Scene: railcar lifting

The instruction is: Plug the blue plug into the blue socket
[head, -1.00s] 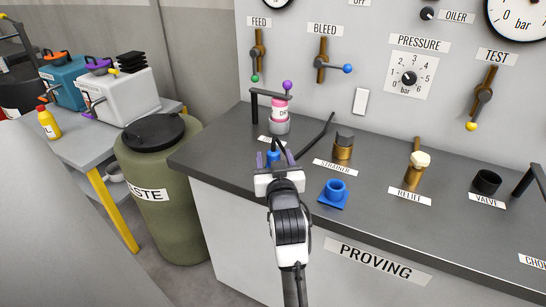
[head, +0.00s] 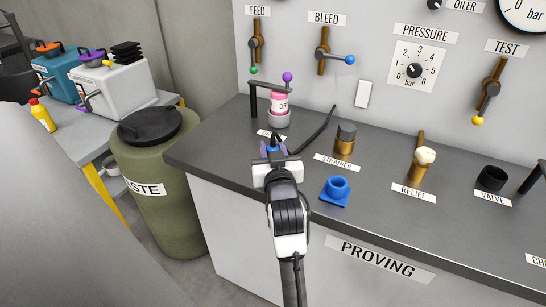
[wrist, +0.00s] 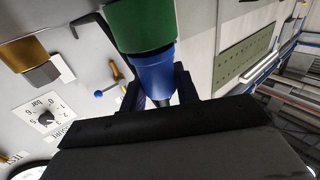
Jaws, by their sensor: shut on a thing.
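The blue plug (head: 270,147) is at the tip of my gripper (head: 274,153), near the left part of the dark bench top. In the wrist view, my gripper (wrist: 163,90) is shut on the blue plug (wrist: 151,74), with dark fingers on either side. A green cylinder (wrist: 140,25) adjoins the blue body there; I cannot tell whether it is part of the plug. My arm hides part of the plug in the head view. The blue socket (head: 336,188) stands on a square blue base on the bench, right of my gripper, apart from it and open upward.
A pink-labelled container (head: 279,105) stands behind my gripper beside a dark post. A dark bar (head: 318,130) slants behind it to the right. Bench in front is clear.

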